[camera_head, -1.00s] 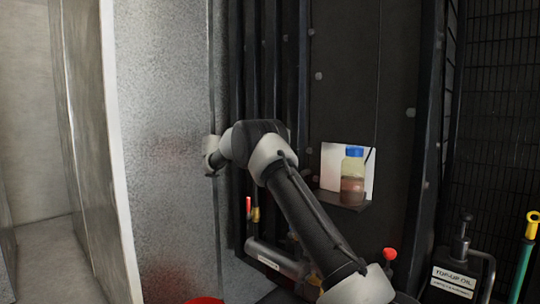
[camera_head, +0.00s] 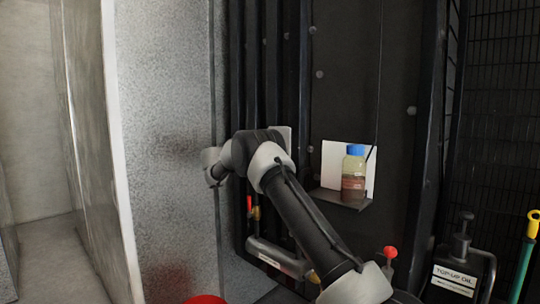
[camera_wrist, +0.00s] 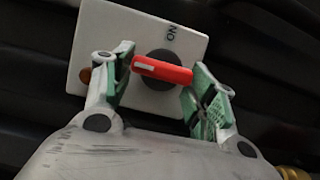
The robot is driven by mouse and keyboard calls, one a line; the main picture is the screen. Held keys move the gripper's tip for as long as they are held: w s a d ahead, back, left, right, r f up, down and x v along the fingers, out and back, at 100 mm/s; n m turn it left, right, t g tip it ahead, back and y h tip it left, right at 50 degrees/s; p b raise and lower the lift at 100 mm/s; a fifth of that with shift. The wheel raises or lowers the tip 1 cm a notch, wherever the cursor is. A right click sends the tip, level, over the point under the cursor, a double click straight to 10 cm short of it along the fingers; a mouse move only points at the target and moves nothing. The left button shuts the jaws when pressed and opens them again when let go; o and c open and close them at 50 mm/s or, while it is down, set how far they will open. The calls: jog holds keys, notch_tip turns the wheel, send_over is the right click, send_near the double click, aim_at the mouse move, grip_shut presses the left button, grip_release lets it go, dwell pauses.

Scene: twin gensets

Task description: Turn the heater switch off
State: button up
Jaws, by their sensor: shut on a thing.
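The heater switch shows in the wrist view as a red bar handle (camera_wrist: 162,69) on a round black knob (camera_wrist: 158,84). It is mounted on a white plate (camera_wrist: 192,30) marked ON, with a small amber-brown lamp or button (camera_wrist: 85,75) at the left. The red handle lies nearly level in the picture, tilted slightly down to the right. My gripper (camera_wrist: 161,63) has one green-padded finger at each end of the handle and is shut on it. In the head view my arm hides my gripper and the switch handle; a pale plate (camera_head: 284,136) shows behind the arm.
A bottle with a blue cap (camera_head: 354,173) stands on a small shelf (camera_head: 338,199) right of my arm. A red knob (camera_head: 390,252) and a TOP-UP OIL can (camera_head: 455,277) are lower right. A grey metal panel (camera_head: 165,120) stands close on the left.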

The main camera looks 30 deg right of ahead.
dwell(0.3)
jog(key=o, duration=1)
jog(key=shift+a, duration=0.15)
jog(key=a, duration=1.1)
jog(key=shift+w+a+f, duration=0.1)
jog(key=shift+w+a, duration=0.2)
jog(key=shift+a, duration=0.1)
